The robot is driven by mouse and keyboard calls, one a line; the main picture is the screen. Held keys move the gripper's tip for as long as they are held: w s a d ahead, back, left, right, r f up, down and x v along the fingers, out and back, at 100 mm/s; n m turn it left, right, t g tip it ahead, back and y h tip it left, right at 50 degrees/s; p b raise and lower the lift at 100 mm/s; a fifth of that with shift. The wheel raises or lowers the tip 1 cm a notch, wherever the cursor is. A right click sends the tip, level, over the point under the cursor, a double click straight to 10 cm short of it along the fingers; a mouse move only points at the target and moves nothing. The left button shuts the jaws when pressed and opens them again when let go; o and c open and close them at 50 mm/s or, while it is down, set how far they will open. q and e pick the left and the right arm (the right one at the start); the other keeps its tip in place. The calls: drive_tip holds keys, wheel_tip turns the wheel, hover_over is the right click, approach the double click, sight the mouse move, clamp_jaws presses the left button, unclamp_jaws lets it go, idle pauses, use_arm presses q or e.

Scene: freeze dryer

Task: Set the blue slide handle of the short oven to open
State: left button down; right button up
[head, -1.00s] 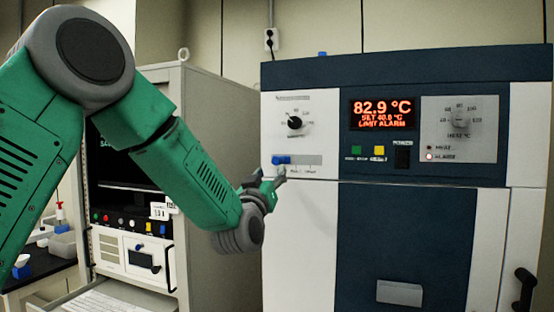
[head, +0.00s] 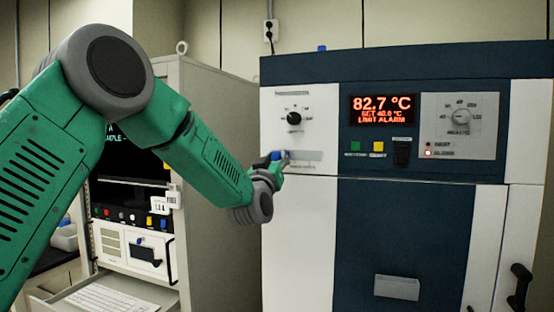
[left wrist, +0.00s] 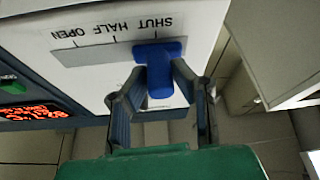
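The short oven's blue slide handle (left wrist: 159,70) stands at the SHUT end of its grey scale plate (left wrist: 85,52) in the left wrist view, where the labels read upside down. In the head view the handle (head: 276,155) is at the left end of its plate, partly hidden by my gripper. My left gripper (head: 281,161) is at the handle. In the left wrist view its two fingers (left wrist: 160,82) stand on either side of the handle's stem, with the tips close to it. I cannot tell whether they press on it. My right gripper is not in view.
The oven's display (head: 382,109) reads 82.7 °C with a limit alarm. A black knob (head: 294,119) is above the slide. A tall grey cabinet (head: 219,180) stands left of the oven, close behind my left arm. A keyboard (head: 122,299) lies on a drawer at lower left.

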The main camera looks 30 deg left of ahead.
use_arm(q)
drive_tip(key=d, duration=0.2)
drive_tip(key=w+d+b, duration=0.1)
drive_tip(key=d, duration=0.2)
drive_tip(key=w+d, duration=0.1)
drive_tip(key=d, duration=0.2)
drive_tip(key=shift+d, duration=0.15)
drive_tip(key=c, duration=1.4)
unclamp_jaws()
drive_tip(key=shift+o, duration=0.2)
drive_tip(key=shift+d, duration=0.1)
